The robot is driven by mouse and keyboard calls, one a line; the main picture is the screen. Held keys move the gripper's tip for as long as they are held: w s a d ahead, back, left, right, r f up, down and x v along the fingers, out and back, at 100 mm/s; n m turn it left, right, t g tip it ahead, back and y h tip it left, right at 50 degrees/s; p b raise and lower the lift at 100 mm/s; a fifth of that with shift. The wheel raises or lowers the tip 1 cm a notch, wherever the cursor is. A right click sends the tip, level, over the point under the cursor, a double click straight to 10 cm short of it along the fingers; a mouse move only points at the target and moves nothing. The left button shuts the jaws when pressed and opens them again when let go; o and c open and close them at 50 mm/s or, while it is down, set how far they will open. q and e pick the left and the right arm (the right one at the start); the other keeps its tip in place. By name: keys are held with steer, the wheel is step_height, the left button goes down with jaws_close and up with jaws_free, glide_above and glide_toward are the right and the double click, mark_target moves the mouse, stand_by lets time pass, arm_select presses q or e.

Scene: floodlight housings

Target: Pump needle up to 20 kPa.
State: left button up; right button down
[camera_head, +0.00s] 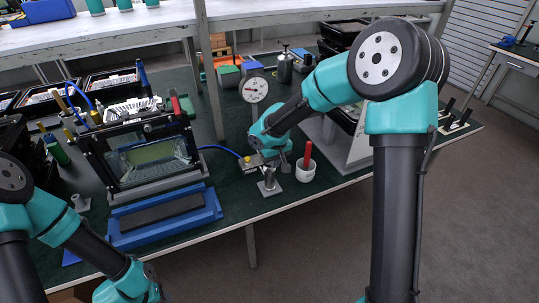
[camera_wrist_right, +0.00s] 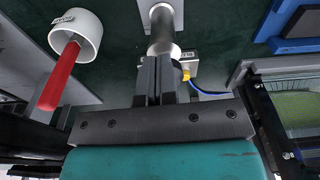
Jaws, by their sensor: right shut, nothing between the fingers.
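A round white gauge (camera_head: 254,88) on a grey post faces me in the head view. Its needle is too small to read in kPa. A metal hand pump (camera_head: 269,180) stands upright on a square plate near the table's front edge; its cylinder (camera_wrist_right: 163,22) also shows in the right wrist view. My right gripper (camera_head: 284,164) is just over the pump. In the right wrist view its fingers (camera_wrist_right: 156,62) are shut together and empty, with their tips at the pump's top; I cannot tell whether they touch.
A white cup (camera_head: 305,172) with a red-handled tool stands right of the pump. A blue hose (camera_head: 220,149) runs left from a small fitting (camera_head: 250,163) to a black clamping frame (camera_head: 150,153). A blue tray (camera_head: 165,217) lies in front of the frame.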

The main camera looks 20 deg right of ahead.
steer(key=shift+s, duration=0.2)
step_height(320, 180, up, 17)
steer(key=s, duration=0.1)
steer(key=shift+s+r, duration=0.2)
steer(key=shift+s, duration=0.15)
stand_by(0.4)
steer(key=shift+d, duration=0.1)
stand_by(0.5)
steer(key=w+f, duration=0.4)
steer(key=f, duration=0.3)
steer(key=shift+a+f, duration=0.2)
steer(key=shift+f, duration=0.1)
steer(key=shift+w+f, duration=0.2)
steer(key=shift+f, duration=1.5)
steer(key=shift+w+f, duration=0.2)
steer(key=shift+f, duration=1.5)
